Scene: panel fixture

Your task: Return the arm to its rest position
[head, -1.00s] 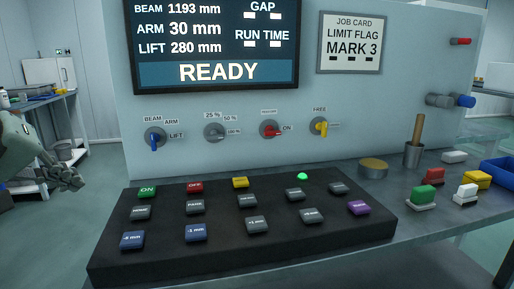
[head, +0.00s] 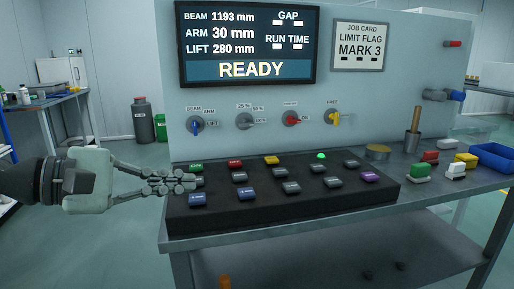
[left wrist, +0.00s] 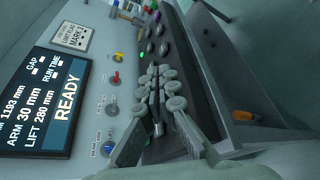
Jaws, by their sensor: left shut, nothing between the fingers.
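My left gripper (head: 190,182) reaches in from the left, its fingers shut and empty. In the head view its tips overlap the left end of the black button panel (head: 290,218), by the green ON button (head: 196,168); I cannot tell whether they touch. In the left wrist view the closed fingers (left wrist: 163,78) lie in front of the panel and hide part of its buttons. The display (head: 248,45) reads BEAM 1193 mm, ARM 30 mm, LIFT 280 mm and READY. My right gripper is not in view.
Blue (head: 196,126), grey, red and yellow knobs are on the upright face. A cup with a wooden handle (head: 411,145), coloured blocks and a blue bin (head: 493,158) stand at the bench's right. A side table (head: 40,103) is at far left. Open floor lies left of the bench.

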